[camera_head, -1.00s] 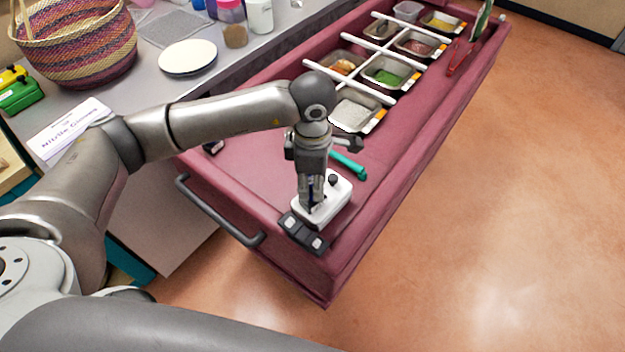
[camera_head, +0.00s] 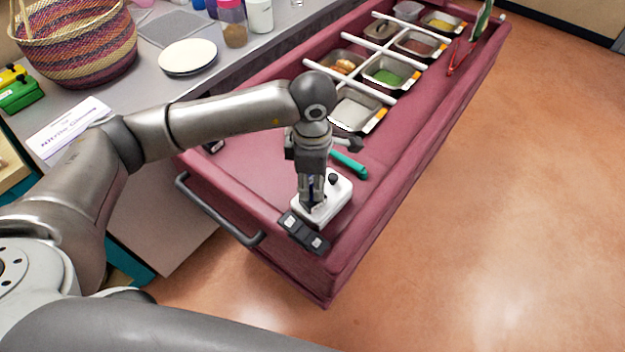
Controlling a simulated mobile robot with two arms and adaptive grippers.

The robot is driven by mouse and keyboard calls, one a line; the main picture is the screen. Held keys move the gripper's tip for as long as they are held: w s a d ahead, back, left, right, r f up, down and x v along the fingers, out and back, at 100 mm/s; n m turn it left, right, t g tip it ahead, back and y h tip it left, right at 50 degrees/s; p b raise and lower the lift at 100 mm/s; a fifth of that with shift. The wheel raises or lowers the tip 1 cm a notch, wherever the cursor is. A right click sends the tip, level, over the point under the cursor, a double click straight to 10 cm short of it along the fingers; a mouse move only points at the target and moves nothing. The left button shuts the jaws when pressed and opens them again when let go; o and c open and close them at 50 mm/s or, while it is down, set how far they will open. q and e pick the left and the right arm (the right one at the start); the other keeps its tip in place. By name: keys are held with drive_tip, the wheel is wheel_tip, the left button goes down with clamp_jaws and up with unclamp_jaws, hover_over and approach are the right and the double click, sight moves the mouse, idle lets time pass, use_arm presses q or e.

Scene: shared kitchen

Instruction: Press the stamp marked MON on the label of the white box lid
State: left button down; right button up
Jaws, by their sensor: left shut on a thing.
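A white box lid (camera_head: 338,190) lies at the near end of the maroon cart top (camera_head: 250,165), with a black knob on it. My left gripper (camera_head: 313,203) points down over the left part of the lid, shut on a small dark stamp (camera_head: 311,208). The stamp is mostly hidden between the fingers, and its MON marking cannot be read. The label on the lid is hidden or too small to tell. I cannot tell whether the stamp touches the lid. My right gripper is not in view.
Two dark blocks with pale tops (camera_head: 303,231) lie by the cart's near edge, close to the lid. A teal-green tool (camera_head: 348,165) lies behind the lid. Metal food pans (camera_head: 357,110) sit farther back. A grey counter with a basket (camera_head: 75,45) and plate (camera_head: 188,57) is at left.

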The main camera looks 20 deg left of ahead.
use_arm(q)
drive_tip(key=shift+s, duration=0.1)
wheel_tip(320, 180, up, 5)
drive_tip(key=shift+p, duration=1.15)
drive_tip(key=shift+r+p, duration=0.95)
drive_tip(key=shift+r, duration=1.5)
